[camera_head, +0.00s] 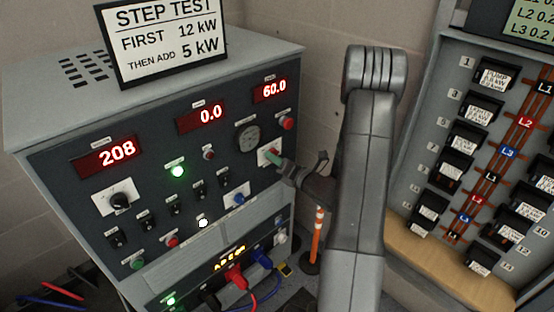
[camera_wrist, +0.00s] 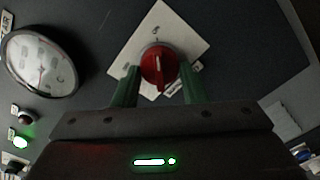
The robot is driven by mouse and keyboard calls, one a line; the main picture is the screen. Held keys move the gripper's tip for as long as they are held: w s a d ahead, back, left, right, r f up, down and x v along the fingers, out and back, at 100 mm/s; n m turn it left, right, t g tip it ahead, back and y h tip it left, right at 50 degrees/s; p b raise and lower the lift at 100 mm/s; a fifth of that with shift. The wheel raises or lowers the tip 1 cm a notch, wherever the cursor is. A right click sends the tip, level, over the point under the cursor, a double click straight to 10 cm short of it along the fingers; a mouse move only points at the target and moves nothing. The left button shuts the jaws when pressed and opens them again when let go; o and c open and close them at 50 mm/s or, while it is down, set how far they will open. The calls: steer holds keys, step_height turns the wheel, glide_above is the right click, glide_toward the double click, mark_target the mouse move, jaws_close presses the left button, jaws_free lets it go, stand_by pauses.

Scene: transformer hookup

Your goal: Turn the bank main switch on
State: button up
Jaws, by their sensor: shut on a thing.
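The red rotary switch (camera_wrist: 160,68) sits on a pale square plate (camera_wrist: 183,32) on the dark panel. Its ridge stands about upright in the wrist view. Its label is too small to read, so I cannot confirm it is the bank main switch. In the head view its plate (camera_head: 263,157) shows at the panel's right side, and my gripper hides most of the knob. My gripper (camera_wrist: 158,76) has green fingers, one on each side of the knob, shut on it. In the head view my gripper (camera_head: 274,158) reaches in from the right.
A round gauge (camera_head: 248,138) is just left of the plate. A red button (camera_head: 287,123) is above and a blue knob (camera_head: 239,198) below. Displays read 208 (camera_head: 116,154), 0.0 and 60.0. A breaker panel (camera_head: 455,150) stands right. An orange-white post (camera_head: 317,235) stands below my gripper.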

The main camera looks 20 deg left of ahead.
stand_by(0.4)
steer(key=o, duration=0.9)
steer(key=shift+o, duration=0.2)
steer(key=b+v, duration=0.2)
steer(key=v, duration=1.2)
steer(key=shift+a, duration=0.2)
steer(key=p+x, duration=0.2)
steer(key=x, duration=1.1)
steer(key=shift+w+a, duration=0.2)
steer(key=shift+a, duration=0.1)
